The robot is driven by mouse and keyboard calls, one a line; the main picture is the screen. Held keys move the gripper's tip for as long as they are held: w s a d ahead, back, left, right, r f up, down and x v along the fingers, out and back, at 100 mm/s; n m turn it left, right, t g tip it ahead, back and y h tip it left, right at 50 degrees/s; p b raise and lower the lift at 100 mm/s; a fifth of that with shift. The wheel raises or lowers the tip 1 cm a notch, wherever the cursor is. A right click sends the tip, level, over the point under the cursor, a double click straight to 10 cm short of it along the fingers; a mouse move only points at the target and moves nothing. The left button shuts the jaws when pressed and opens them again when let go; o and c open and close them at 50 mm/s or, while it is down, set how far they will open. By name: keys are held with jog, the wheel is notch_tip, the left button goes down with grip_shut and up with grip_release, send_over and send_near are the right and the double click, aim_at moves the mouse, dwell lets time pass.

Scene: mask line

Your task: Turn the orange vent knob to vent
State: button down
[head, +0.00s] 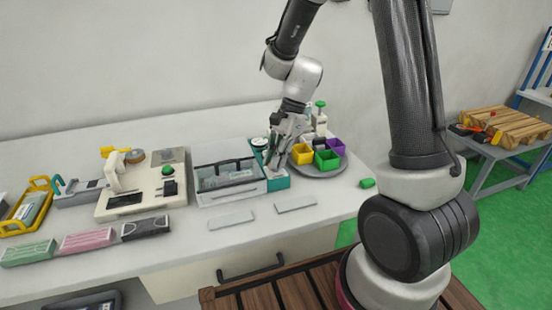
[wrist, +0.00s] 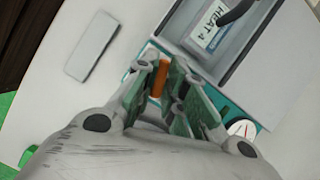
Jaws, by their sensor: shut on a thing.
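The orange vent knob (wrist: 160,78) shows in the wrist view between the green-padded fingers of my gripper (wrist: 166,88). The fingers are shut on it, and they hide part of it. The knob sits on a teal-edged unit (wrist: 219,101) beside a clear-lidded chamber (wrist: 240,60). In the head view my gripper (head: 276,160) points down at this teal unit (head: 278,183), and the knob is hidden behind the fingers there. A round white gauge with a red needle (wrist: 242,128) is on the same unit. I cannot read the knob's setting.
In the head view the clear-lidded chamber (head: 228,184) stands just left of my gripper. A round grey tray (head: 330,168) with yellow, green and purple bins is close on the right. Two flat grey plates (head: 296,204) lie in front. A white press (head: 142,190) stands farther left.

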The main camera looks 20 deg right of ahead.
jog(key=n+g+h, duration=0.1)
jog(key=n, duration=0.2)
jog(key=n+g, duration=0.1)
jog(key=n, duration=0.3)
jog(key=shift+w+a+h, duration=0.1)
jog(key=shift+w+h, duration=0.05)
jog(key=shift+h, duration=0.25)
jog(key=n+h, duration=0.1)
jog(key=n, duration=0.2)
jog(key=n+h, duration=0.1)
jog(key=n, duration=0.2)
jog(key=shift+n+g, duration=0.4)
jog(key=c, duration=1.5)
grip_release()
jog(key=v, duration=1.2)
jog(key=shift+a, duration=0.3)
